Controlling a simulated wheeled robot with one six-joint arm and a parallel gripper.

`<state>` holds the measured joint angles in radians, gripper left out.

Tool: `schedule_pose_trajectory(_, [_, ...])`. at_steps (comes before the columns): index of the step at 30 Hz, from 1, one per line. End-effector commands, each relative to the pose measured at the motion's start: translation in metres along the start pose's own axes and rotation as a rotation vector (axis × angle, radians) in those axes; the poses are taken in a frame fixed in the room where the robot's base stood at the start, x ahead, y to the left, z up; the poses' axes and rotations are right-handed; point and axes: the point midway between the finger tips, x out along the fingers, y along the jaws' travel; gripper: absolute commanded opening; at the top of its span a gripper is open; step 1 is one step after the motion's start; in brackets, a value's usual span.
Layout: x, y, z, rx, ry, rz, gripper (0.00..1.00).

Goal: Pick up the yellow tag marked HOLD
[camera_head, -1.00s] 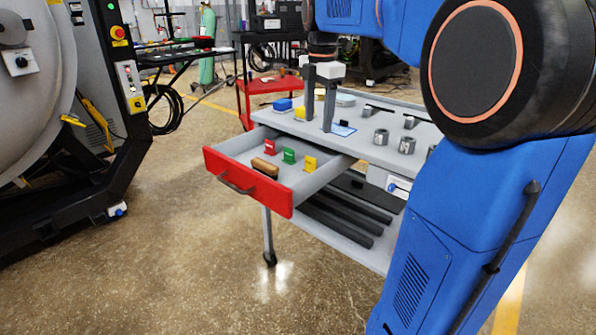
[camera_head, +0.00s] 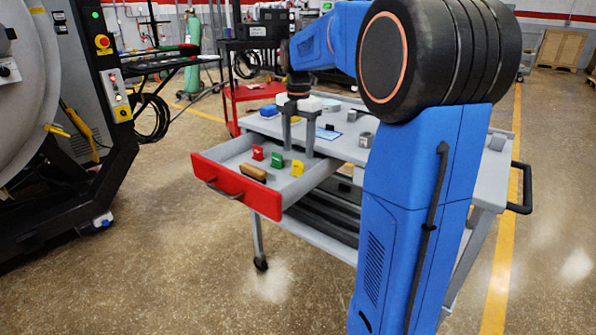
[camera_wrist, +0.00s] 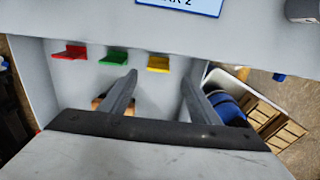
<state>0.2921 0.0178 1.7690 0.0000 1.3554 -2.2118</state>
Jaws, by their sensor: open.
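The yellow tag (camera_head: 297,168) stands in the open drawer at the right end of a row of three tags. Its lettering is too small to read. It also shows in the wrist view (camera_wrist: 158,64), just beyond the gap between my fingers. My gripper (camera_head: 298,150) is open and empty, fingers pointing down above the drawer's back right part, close to the yellow tag. The wrist view also shows the spread fingers (camera_wrist: 159,78). A green tag (camera_head: 278,160) and a red tag (camera_head: 258,153) stand to its left.
The grey drawer has a red front (camera_head: 235,187). A brown wooden-looking piece (camera_head: 253,172) lies in it near the front. On the cart top (camera_head: 345,127) are a blue block (camera_head: 268,111), a blue-and-white card (camera_head: 328,133) and metal parts. A black-framed machine (camera_head: 100,130) stands at left.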

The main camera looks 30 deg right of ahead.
Motion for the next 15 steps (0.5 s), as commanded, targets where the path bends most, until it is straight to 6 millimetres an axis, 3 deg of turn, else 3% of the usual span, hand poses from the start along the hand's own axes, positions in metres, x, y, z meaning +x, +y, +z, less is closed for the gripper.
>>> schedule_pose_trajectory(15, [0.05,0.003,0.003,0.001,0.002,-0.002,0.56])
